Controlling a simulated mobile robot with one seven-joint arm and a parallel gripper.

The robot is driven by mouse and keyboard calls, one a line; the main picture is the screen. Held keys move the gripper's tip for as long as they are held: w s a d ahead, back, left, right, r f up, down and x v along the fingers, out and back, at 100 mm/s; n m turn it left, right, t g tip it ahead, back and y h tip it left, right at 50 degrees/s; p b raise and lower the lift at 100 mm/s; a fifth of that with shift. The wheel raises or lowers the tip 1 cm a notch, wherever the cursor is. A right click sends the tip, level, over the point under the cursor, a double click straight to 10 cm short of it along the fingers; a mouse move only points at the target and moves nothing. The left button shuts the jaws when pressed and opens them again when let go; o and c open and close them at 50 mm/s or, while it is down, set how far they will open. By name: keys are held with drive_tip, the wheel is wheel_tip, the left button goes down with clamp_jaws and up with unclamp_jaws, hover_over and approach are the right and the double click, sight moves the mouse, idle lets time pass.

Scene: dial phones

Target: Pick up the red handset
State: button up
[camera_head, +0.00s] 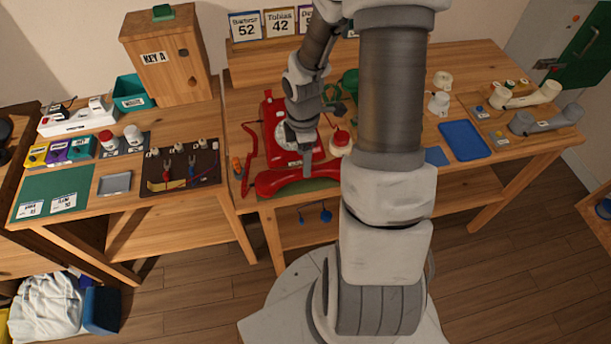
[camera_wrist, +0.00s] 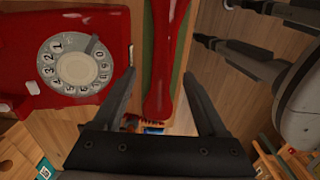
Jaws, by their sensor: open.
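The red handset (camera_head: 298,181) lies lengthwise along the front edge of the middle table, over a green patch, in front of the red dial phone (camera_head: 274,112). In the wrist view the handset (camera_wrist: 161,70) runs up the middle of the picture, and the phone (camera_wrist: 75,20) with its white dial is at left. My gripper (camera_head: 306,165) is over the handset's middle in the head view. In the wrist view my gripper (camera_wrist: 160,76) is open, with one finger on each side of the handset and gaps between. How far the fingertips reach down is hard to tell.
A red coiled cord (camera_head: 249,155) lies left of the phone. A red-and-white round thing (camera_head: 340,143) stands close on the right, partly behind my arm. Blue trays and pale handsets (camera_head: 543,119) are further right. The left table holds a dark board (camera_head: 180,167) with tools.

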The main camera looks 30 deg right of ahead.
drive_tip(key=f, duration=0.3)
drive_tip(key=f+b, duration=0.1)
drive_tip(key=f, duration=0.1)
drive_tip(key=shift+s+d+f, duration=0.1)
drive_tip(key=shift+s+f, duration=0.05)
drive_tip(key=shift+s, duration=0.1)
clamp_jaws()
